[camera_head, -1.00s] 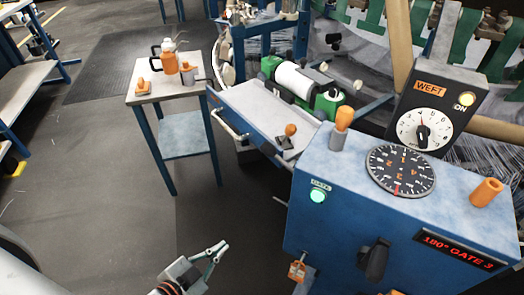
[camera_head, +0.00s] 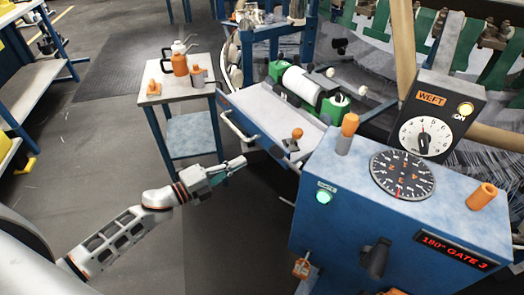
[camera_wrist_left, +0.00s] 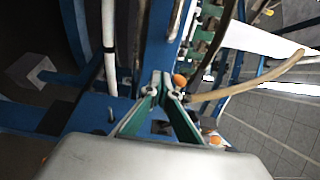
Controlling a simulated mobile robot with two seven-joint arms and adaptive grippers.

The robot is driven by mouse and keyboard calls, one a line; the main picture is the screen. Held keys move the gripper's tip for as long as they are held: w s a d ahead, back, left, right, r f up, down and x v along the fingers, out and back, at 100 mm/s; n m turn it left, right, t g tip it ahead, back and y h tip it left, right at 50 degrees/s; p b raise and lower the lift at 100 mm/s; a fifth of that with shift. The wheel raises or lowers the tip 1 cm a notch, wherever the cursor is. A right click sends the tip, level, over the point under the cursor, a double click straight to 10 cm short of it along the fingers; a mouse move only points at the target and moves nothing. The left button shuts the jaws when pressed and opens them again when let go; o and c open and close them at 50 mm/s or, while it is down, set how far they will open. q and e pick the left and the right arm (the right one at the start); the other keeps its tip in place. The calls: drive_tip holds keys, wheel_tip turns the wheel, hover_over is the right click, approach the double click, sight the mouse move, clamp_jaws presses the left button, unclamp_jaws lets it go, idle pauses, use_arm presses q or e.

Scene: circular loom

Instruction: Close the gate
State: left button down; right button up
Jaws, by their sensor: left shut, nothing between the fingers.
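A grey tray-like panel with a blue front edge (camera_head: 262,142), most likely the gate, slopes down beside the blue console (camera_head: 345,205). A white bar handle (camera_head: 235,128) runs along its front edge. An orange-knobbed lever (camera_head: 297,134) stands at its near end. A green lamp (camera_head: 323,197) marked GATE glows on the console, and its red display (camera_head: 455,250) reads "180° GATE 3". My left gripper (camera_head: 240,163) is shut and empty, below and in front of the bar handle, apparently apart from it. Its closed fingertips show in the left wrist view (camera_wrist_left: 162,84). My right gripper is not in view.
A small table (camera_head: 155,98) with an orange bottle (camera_head: 179,64) stands left of the panel. The console carries an orange-topped peg (camera_head: 349,125), a round dial (camera_head: 402,174) and a WEFT control box (camera_head: 440,110). The floor left of my gripper is free.

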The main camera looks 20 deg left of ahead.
use_arm(q)
drive_tip(key=x, duration=0.9)
drive_tip(key=shift+w+d, duration=0.1)
drive_tip(key=shift+w, duration=0.05)
drive_tip(key=b, duration=0.4)
approach(305, 132)
drive_tip(key=x, duration=0.6)
drive_tip(key=r+x, duration=0.1)
drive_tip(key=x, duration=0.3)
drive_tip(key=shift+w+d+r+b, duration=0.1)
drive_tip(key=shift+w+d+b, duration=0.15)
drive_tip(key=shift+w, duration=0.25)
drive_tip(key=shift+w+r, duration=0.15)
